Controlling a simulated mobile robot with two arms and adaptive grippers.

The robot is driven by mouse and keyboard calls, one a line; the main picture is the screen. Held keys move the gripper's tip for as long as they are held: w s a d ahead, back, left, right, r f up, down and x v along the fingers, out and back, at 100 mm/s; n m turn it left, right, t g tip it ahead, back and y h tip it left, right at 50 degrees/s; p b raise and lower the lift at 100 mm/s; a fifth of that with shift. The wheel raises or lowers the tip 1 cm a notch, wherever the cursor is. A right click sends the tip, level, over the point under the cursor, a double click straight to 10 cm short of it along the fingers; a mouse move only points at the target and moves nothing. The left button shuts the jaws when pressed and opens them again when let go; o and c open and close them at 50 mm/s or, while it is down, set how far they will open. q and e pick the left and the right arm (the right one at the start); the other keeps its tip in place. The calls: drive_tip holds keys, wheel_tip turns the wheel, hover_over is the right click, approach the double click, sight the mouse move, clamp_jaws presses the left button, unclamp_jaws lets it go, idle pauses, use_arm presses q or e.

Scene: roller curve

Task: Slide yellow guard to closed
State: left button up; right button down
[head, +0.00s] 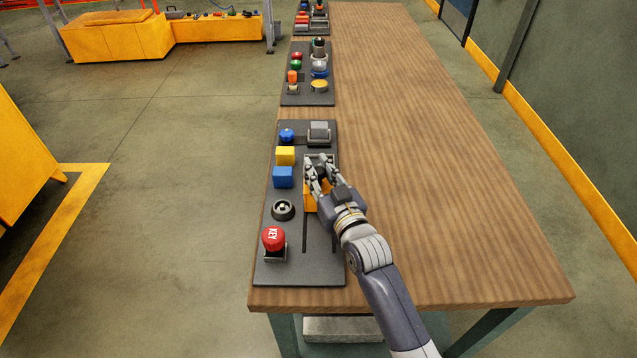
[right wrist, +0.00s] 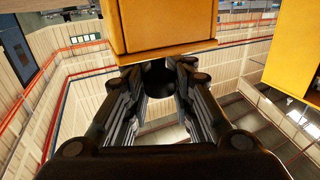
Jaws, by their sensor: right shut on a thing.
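The yellow guard (head: 310,201) is an orange-yellow block on the right side of the nearest dark panel (head: 290,270). It sits at the far end of a straight dark slot (head: 318,232) that runs toward the near edge. My right gripper (head: 318,178) is over the guard and shut on it, hiding much of it. In the right wrist view the orange guard (right wrist: 165,25) fills the top middle, beyond the fingers (right wrist: 158,88). The exact contact is hard to see. My left gripper is not in view.
The panel also holds a red KEY knob (head: 274,239), a black round dial (head: 283,210), a blue block (head: 283,177), a yellow block (head: 285,156), a blue knob (head: 287,135) and a grey rocker (head: 319,133). The wooden tabletop (head: 430,150) to the right is clear.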

drive_tip(key=shift+d, duration=0.1)
drive_tip(key=c, duration=1.3)
unclamp_jaws()
drive_tip(key=shift+w, duration=0.1)
drive_tip(key=shift+c, duration=0.2)
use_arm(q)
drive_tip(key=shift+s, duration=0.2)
use_arm(e)
drive_tip(key=v, duration=1.2)
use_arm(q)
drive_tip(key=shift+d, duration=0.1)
use_arm(e)
drive_tip(key=shift+f, duration=0.1)
